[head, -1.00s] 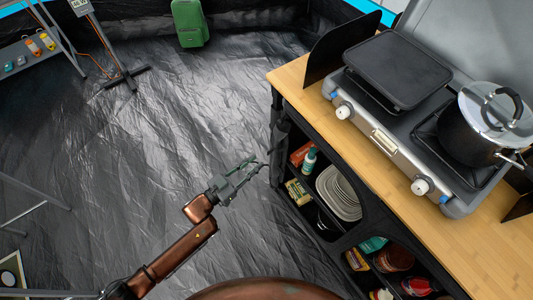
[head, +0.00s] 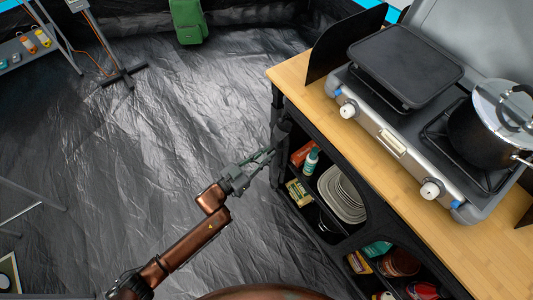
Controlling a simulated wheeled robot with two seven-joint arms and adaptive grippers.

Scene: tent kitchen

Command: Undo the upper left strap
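The kitchen cabinet has a dark rolled-up fabric door (head: 281,134) along the left edge of its open front. The strap around that roll is too small and dark to make out. My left gripper (head: 270,154) comes in from the lower left, with its fingertips at the left side of the roll, below its top end. I cannot tell whether the fingertips touch the roll or strap, or how far apart they are. My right gripper is not in view.
A stove (head: 400,140) with a griddle (head: 405,66) and a lidded pot (head: 480,138) stands on the wooden counter (head: 330,118). Shelves below hold plates (head: 342,193), bottles and boxes. A green backpack (head: 187,20) stands at the back.

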